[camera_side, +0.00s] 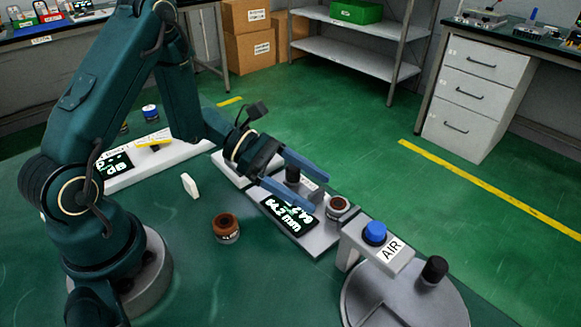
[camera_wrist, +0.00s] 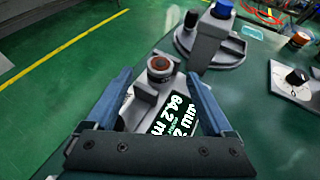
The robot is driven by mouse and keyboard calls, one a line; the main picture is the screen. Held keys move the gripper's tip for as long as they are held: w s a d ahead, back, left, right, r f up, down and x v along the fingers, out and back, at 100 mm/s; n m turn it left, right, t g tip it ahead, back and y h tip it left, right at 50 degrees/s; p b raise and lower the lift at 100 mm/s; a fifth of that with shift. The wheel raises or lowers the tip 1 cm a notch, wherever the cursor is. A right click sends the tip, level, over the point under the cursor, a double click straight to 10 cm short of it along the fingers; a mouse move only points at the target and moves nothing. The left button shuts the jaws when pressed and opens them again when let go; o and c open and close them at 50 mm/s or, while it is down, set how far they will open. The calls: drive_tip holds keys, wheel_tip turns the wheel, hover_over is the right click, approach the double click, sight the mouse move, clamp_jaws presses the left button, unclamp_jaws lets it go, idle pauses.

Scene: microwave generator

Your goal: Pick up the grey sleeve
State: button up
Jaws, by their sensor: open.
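What looks like the grey sleeve (camera_side: 339,208) is a short grey ring with a reddish-brown centre, standing upright at the right end of a grey device with a lit display. In the wrist view the sleeve (camera_wrist: 159,74) shows ahead, between the lines of my two fingers. My gripper (camera_side: 321,192) is open and empty, with blue fingers above the device (camera_side: 318,243). In the wrist view my gripper (camera_wrist: 158,78) has its fingertips on either side of the sleeve in the picture. I cannot tell the exact gap to it.
A grey stand marked AIR with a blue knob (camera_side: 375,233) and a black knob (camera_side: 434,270) is close on the right. A brown-topped ring (camera_side: 227,228) and a white block (camera_side: 190,185) stand on the green table (camera_side: 200,270). A black knob (camera_side: 292,174) rises near my fingers.

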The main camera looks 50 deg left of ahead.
sight(336, 203)
drive_tip(key=shift+x, duration=1.85)
drive_tip(key=shift+s, duration=0.1)
clamp_jaws()
